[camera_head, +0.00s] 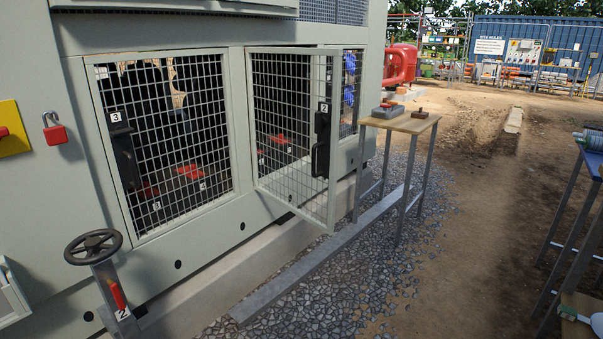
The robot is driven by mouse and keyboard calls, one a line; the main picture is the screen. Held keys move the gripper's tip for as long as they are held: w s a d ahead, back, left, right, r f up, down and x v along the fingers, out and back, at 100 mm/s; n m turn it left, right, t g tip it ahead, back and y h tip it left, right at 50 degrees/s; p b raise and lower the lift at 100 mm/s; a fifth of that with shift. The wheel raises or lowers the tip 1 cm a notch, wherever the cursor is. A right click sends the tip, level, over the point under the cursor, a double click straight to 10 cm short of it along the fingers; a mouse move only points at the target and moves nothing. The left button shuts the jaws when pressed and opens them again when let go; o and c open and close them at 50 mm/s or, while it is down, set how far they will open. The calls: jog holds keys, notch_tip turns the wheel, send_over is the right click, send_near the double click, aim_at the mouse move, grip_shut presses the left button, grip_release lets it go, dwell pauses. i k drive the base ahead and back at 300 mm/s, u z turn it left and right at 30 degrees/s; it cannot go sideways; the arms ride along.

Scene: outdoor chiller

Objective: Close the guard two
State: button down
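Guard two (287,164) is a wire mesh door in a pale grey frame on the chiller's side (225,210). It stands ajar, with its free right edge swung outward from the cabinet. A black handle (320,145) and a "2" label (323,107) are on that free edge. The gap to its right shows more mesh and blue parts (349,75). Red parts (280,140) show behind the mesh. My gripper is not in view.
Guard three (165,130) sits flush to the left. A handwheel (93,246) stands at lower left. A small wooden table (405,123) stands right of guard two, and a grey rail (300,270) runs along the gravel below. Open dirt (480,200) lies to the right.

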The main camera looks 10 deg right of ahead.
aim_at(327, 145)
jog(key=z, duration=1.05)
jog(key=k, duration=0.15)
jog(key=u, duration=2.95)
jog(key=k, duration=0.7)
jog(key=z, duration=0.25)
jog(key=i, duration=1.2)
jog(key=u, duration=0.25)
